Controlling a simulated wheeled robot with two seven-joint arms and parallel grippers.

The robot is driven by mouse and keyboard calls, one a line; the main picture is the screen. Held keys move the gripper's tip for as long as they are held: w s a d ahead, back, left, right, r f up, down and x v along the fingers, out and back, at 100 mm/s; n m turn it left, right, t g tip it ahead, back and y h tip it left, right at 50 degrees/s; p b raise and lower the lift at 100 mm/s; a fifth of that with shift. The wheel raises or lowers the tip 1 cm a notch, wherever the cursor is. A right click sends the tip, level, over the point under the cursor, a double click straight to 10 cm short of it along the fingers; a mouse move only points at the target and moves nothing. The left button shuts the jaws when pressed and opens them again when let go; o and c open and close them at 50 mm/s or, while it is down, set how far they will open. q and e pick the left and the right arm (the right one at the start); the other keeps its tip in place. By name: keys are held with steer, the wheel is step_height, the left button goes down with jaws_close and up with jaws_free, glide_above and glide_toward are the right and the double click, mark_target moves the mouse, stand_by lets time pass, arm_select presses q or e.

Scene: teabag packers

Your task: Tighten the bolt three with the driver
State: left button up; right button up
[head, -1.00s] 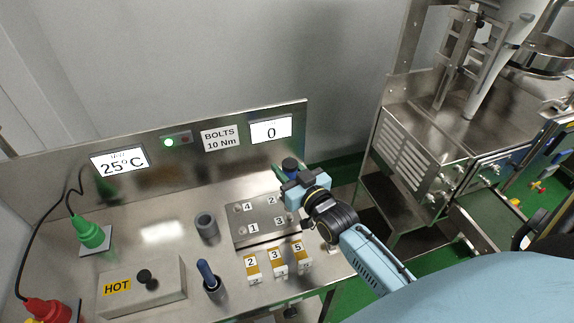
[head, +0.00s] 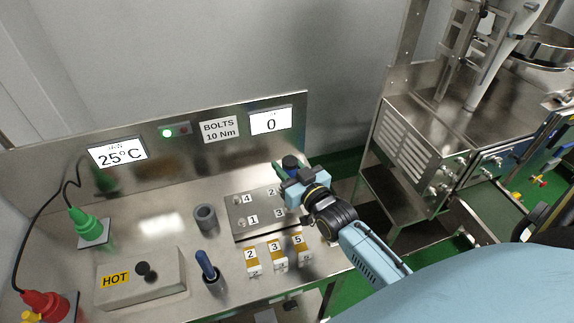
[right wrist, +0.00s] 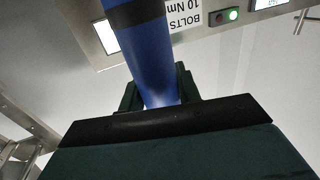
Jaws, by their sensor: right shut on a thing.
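The steel bolt plate (head: 262,216) lies on the bench with labels 4, 2, 1 and 3 showing. The label 3 (head: 279,213) is at its front right; the bolt beside it is hard to make out behind my arm. My right gripper (head: 284,170) is over the plate's right back side, shut on the blue driver (head: 290,161). The driver's blue handle also fills the upper middle of the right wrist view (right wrist: 150,55), between the dark green fingers. The driver's tip is hidden, so I cannot tell whether it touches a bolt. My left gripper is not in view.
Another blue-handled tool (head: 206,264) stands in a dark holder. A grey cup (head: 205,217), a HOT box (head: 140,277) and numbered blocks (head: 276,252) are nearby. The bolt display (head: 270,122) reads 0. A steel machine (head: 420,140) stands to the right.

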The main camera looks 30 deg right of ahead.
steer(key=shift+r, duration=0.1)
steer(key=shift+f+b, duration=0.55)
steer(key=shift+f, duration=0.6)
stand_by(0.8)
steer(key=shift+s+f, duration=0.1)
steer(key=shift+f, duration=0.25)
stand_by(1.2)
